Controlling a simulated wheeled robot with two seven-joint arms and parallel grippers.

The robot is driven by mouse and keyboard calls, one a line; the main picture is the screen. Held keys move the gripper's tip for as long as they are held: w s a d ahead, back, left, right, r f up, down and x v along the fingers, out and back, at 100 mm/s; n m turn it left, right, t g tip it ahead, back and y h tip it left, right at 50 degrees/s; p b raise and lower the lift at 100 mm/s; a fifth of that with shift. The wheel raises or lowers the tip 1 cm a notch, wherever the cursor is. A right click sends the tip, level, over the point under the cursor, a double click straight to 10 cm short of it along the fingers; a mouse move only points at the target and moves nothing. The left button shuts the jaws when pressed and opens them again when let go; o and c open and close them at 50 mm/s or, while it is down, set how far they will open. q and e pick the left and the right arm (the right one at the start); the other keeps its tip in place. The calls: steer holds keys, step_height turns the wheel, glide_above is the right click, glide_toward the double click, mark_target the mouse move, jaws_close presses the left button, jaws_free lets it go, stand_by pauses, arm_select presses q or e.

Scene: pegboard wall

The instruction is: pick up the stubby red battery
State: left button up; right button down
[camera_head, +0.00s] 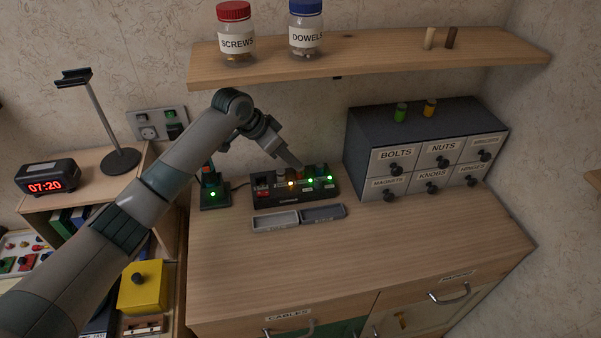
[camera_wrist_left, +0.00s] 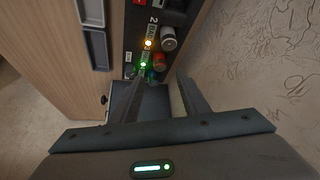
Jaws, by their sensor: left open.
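The charger (camera_head: 265,190) stands on the wooden cabinet top against the wall, with several lit slots. In the left wrist view, a short battery with a red end (camera_wrist_left: 160,61) sits in the charger beside a green light, next to a pale-ended battery (camera_wrist_left: 168,38). In the head view my gripper partly covers the slots, and I cannot pick out the red battery there. My left gripper (camera_head: 298,165) is over the charger's right part; in the wrist view its open fingers (camera_wrist_left: 160,82) point at the charger, with the red end just beyond their tips. My right gripper is not in view.
Two shallow grey trays (camera_head: 276,221) lie in front of the charger. A small black device with a green light (camera_head: 214,194) stands to its left. A grey drawer unit (camera_head: 425,150) stands to the right. A shelf (camera_head: 370,60) with jars overhangs. The front cabinet top is clear.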

mark_target(301, 173)
arm_select(q)
steer(key=shift+w+d+f, duration=0.2)
steer(key=shift+d+f, duration=0.05)
steer(key=shift+f, duration=0.2)
steer(key=shift+w+d+f+p, duration=0.15)
steer(key=shift+d+f+p, duration=0.25)
steer(key=shift+p, duration=0.25)
steer(key=p+x, duration=0.1)
steer(key=x, duration=0.2)
steer(key=shift+a+f, duration=0.1)
steer(key=shift+a, duration=0.05)
steer(key=shift+w+d+f, duration=0.15)
steer(key=shift+d+f, duration=0.1)
steer(key=shift+f, duration=0.25)
